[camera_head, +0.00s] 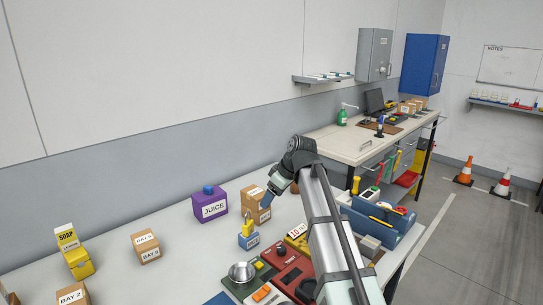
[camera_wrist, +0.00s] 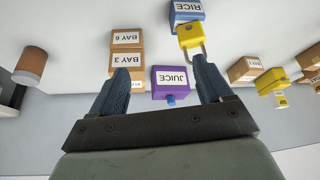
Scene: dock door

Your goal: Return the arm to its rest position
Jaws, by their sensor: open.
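My arm reaches from the lower right of the head view over the near bench (camera_head: 180,245). My gripper (camera_head: 266,199) is above the bench, in front of the stacked brown bay boxes (camera_head: 250,195). In the wrist view, which looks upside down, my gripper (camera_wrist: 160,90) has its two dark fingers wide apart. Nothing is held between them; the purple juice box (camera_wrist: 171,82) shows in the gap, farther off. The blue rice box (camera_head: 249,241) with a yellow padlock (camera_head: 247,228) on it stands just below my gripper in the head view.
The juice box (camera_head: 210,204) stands left of the bay boxes. A soap box (camera_head: 66,238), a yellow box (camera_head: 80,264) and a bay box (camera_head: 146,248) stand farther left.

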